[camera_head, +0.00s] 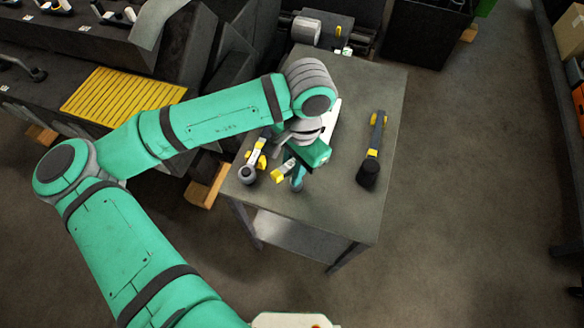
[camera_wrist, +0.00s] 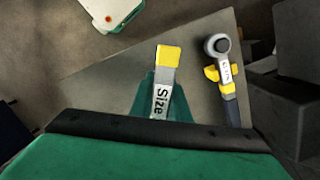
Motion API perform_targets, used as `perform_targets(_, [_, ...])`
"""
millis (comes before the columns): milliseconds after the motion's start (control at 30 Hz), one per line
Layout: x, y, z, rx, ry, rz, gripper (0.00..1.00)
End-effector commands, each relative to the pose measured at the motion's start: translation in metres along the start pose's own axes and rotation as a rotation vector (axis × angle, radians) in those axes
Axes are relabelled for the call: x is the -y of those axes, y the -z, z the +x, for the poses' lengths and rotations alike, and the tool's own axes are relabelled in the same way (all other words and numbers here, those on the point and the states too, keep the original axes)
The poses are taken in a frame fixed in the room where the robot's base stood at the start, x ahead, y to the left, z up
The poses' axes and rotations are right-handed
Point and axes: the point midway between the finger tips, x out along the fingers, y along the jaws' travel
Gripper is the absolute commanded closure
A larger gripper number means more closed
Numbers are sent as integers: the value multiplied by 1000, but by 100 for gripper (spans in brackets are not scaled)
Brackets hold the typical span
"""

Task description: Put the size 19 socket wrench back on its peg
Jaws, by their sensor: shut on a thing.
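My gripper (camera_head: 292,174) is over the left part of the grey workbench and shut on a yellow-ended tool (camera_head: 278,177). In the wrist view this tool (camera_wrist: 162,85) stands out between my teal fingers (camera_wrist: 160,104). Its pale label reads "Size", and the number is hidden. Beside it is a ratchet-type wrench (camera_head: 247,172) with a round dark head and yellow parts. That wrench also shows at the right of the wrist view (camera_wrist: 226,76), apart from the held tool, its label too small to read. I cannot make out an empty peg.
A black tool with yellow parts (camera_head: 370,155) lies on the right of the workbench (camera_head: 345,200). Bare bench top lies between it and my gripper. A machine with a yellow slatted panel (camera_head: 120,97) stands left of the bench.

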Motion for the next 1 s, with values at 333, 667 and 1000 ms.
perform_targets(333, [0,2,12,0,-1,0,100])
perform_targets(667, [0,2,18,0,0,0,63])
perform_targets(1000, [0,2,18,0,-1,0,41])
